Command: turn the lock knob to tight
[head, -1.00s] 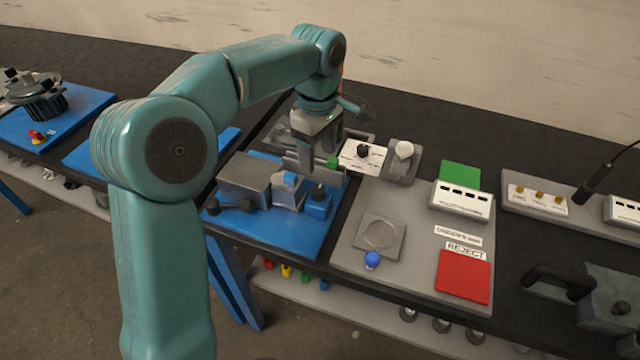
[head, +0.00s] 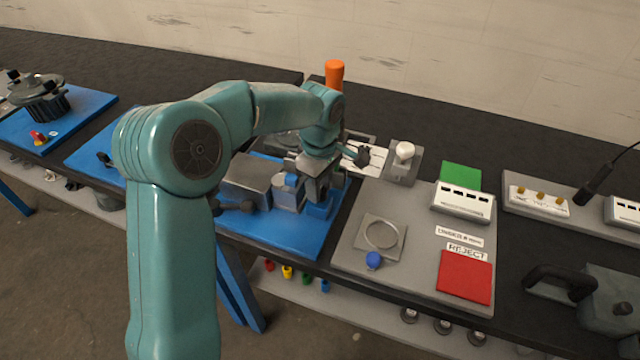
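A grey block (head: 247,178) and a grey-and-blue piece (head: 288,193) stand just left of the gripper. No label for tight is readable. My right gripper is not in view.
A white plate (head: 376,160) with a dark knob lies behind and right of the gripper, beside a white round knob (head: 404,149). An orange cylinder (head: 334,74) stands behind my arm. The grey panel (head: 410,215) to the right has free room.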

